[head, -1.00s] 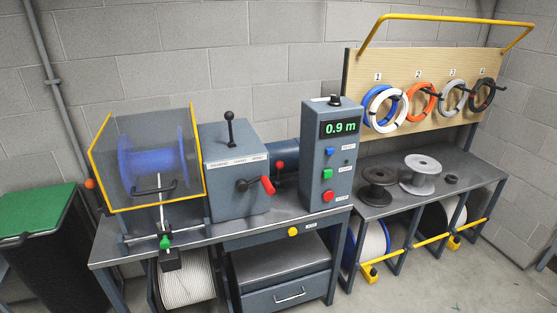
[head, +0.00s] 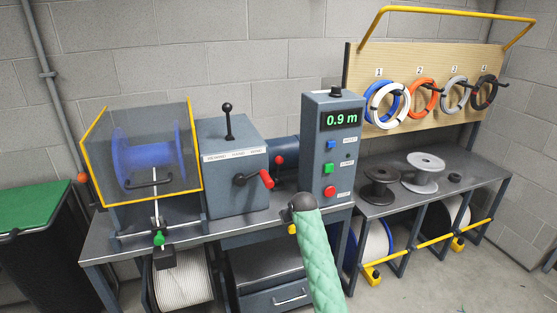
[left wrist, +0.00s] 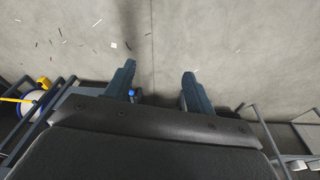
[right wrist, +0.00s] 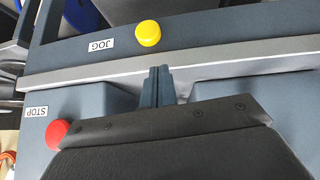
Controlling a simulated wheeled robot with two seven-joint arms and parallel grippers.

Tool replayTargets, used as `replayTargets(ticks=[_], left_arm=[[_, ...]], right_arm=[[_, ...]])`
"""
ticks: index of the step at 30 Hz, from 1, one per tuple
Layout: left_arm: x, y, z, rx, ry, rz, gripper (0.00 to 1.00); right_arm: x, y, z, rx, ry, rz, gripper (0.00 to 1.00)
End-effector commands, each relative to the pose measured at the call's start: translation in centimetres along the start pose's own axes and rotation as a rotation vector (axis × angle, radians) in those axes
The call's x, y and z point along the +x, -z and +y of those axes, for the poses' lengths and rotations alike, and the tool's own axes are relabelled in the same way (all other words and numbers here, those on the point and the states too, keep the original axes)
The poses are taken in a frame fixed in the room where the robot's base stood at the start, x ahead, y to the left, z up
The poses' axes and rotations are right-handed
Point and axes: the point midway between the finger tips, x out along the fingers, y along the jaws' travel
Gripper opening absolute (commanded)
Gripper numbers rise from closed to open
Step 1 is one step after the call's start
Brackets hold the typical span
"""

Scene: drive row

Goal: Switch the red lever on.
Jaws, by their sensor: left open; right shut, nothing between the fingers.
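A crank-like lever with a red grip (head: 266,179) sticks out from the front of the grey gearbox (head: 225,189) in the head view. A smaller red knob (head: 280,160) shows just right of the box, by the blue motor. My right arm has a green padded sleeve, and its dark end is in front of the bench edge, below and right of the red grip. My right gripper (right wrist: 158,72) is shut and empty near the yellow JOG button in the right wrist view. My left gripper (left wrist: 157,80) is open and empty above the floor in the left wrist view.
A yellow JOG button (right wrist: 148,33) and a red STOP button (right wrist: 57,133) are close to my right gripper. The control box (head: 330,150) reads 0.9 m. A yellow-framed guard (head: 101,165) covers a blue spool at the left. A black-knobbed lever (head: 228,122) stands upright on the gearbox.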

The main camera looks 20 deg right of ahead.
Motion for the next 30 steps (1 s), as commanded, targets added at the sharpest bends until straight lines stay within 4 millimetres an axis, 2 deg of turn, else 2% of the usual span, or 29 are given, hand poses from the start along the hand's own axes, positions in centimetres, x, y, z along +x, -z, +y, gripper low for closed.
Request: replayTargets(ticks=[1, 3, 7, 12, 15, 18, 22, 30], left_arm=[[-0.5, -0.1, 0.1, -0.001, -0.002, 0.0, 0.55], [-1.0, -0.2, 0.3, -0.001, -0.005, -0.004, 0.55], [-0.9, -0.5, 0.6, -0.001, -0.01, -0.014, 0.55], [0.2, -0.9, 1.1, -0.001, -0.019, -0.028, 0.55], [1.0, -1.2, 1.4, -0.001, -0.023, -0.037, 0.55], [1.5, -1.4, 1.6, -0.001, -0.026, -0.042, 0.55], [2.0, -1.6, 1.8, -0.002, -0.029, -0.046, 0.55], [2.1, -1.6, 1.9, -0.002, -0.03, -0.048, 0.55]], right_arm=[[-1.0, 2.9, 0.7, 0.007, 0.0, 0.025, 0.0], [-2.1, 6.3, 1.4, 0.013, 0.002, 0.05, 0.0], [-3.6, 12.4, 2.5, 0.026, 0.01, 0.091, 0.0], [-5.1, 19.8, 3.6, 0.037, 0.026, 0.139, 0.0], [-6.0, 23.4, 4.0, 0.041, 0.036, 0.163, 0.0], [-6.8, 26.2, 4.3, 0.044, 0.045, 0.182, 0.0], [-7.6, 28.5, 4.4, 0.046, 0.052, 0.198, 0.0], [-7.9, 29.4, 4.5, 0.046, 0.056, 0.204, 0.0]])
